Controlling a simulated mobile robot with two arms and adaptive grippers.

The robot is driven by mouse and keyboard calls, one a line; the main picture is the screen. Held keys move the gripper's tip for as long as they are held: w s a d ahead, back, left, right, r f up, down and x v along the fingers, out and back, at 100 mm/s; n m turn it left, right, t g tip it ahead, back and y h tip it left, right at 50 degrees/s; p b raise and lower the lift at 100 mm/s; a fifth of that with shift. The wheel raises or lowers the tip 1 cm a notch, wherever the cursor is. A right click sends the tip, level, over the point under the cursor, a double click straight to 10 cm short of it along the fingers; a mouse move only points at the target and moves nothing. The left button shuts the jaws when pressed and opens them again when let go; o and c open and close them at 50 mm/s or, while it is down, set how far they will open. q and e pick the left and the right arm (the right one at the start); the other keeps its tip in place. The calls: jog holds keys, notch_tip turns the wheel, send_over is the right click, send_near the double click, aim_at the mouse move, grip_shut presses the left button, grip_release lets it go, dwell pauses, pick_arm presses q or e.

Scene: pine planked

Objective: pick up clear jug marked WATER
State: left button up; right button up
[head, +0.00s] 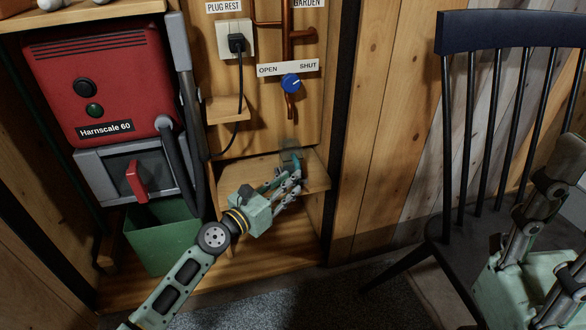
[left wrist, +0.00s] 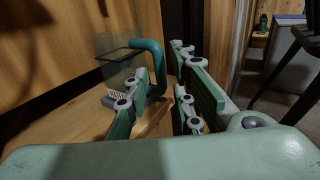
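The clear jug (left wrist: 118,62) stands on a wooden shelf inside the cupboard. In the head view the jug (head: 290,155) is faint, beyond my left gripper (head: 287,183). My left gripper is open. In the left wrist view its two fingers (left wrist: 165,100) stand apart, with the handle showing between and beyond them. I cannot tell whether they touch it. My right arm is at the lower right of the head view; its fingertips cannot be made out.
A red Harnscale 60 unit (head: 108,75) and a green bin (head: 160,240) stand left of my left arm. A plug with a cable (head: 237,43) and a blue valve knob (head: 290,82) are above the shelf (head: 316,172). A dark chair (head: 455,255) stands at right.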

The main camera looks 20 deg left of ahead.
aim_at(293, 166)
pick_arm(q)
jog(key=b+x, duration=0.1)
jog(key=x, duration=0.3)
jog(key=shift+w+d+r, duration=0.1)
jog(key=shift+w, duration=0.3)
jog(key=shift+c, duration=0.6)
grip_shut()
